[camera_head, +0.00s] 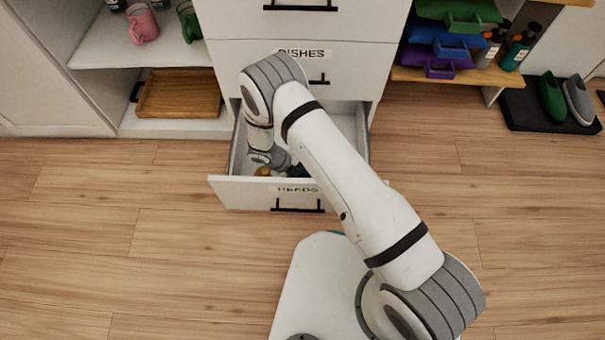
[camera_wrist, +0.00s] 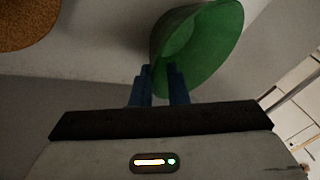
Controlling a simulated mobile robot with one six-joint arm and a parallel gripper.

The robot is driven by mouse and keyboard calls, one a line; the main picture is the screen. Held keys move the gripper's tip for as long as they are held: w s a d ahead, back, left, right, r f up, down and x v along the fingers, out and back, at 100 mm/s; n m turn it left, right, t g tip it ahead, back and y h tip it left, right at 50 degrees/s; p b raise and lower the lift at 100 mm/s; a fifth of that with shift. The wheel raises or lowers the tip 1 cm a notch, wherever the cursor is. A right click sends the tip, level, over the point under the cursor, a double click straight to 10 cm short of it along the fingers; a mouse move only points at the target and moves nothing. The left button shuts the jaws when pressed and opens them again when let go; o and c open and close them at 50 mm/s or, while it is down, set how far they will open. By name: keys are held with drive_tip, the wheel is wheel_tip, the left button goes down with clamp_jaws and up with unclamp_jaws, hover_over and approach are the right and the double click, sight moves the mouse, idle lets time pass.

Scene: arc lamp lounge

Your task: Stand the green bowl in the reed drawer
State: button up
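The green bowl (camera_wrist: 215,45) shows in the wrist view, tilted, with its edge at my gripper's blue fingers. My gripper (camera_wrist: 161,70) has its fingers close together, one on each side of the bowl's near edge, and looks shut on it. In the head view my arm reaches down into the open lower drawer (camera_head: 240,188). The drawer's front label is partly hidden by my arm, and I cannot read it as "reed". The fingertips are hidden there, and a small dark patch beside my wrist may be the bowl.
A brown-orange round thing (camera_wrist: 25,20) is near the bowl; a small orange thing (camera_head: 262,171) shows in the drawer. The DISHES drawer (camera_head: 340,60) above is closed. A wooden tray (camera_head: 180,95) stands on the left shelf. Green and grey shoes (camera_head: 552,97) are at right.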

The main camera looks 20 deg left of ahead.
drive_tip(key=shift+o, duration=1.2)
drive_tip(key=shift+r, duration=0.2)
drive_tip(key=p+v, duration=0.5)
drive_tip(key=v, duration=0.7)
drive_tip(key=shift+r, duration=0.4)
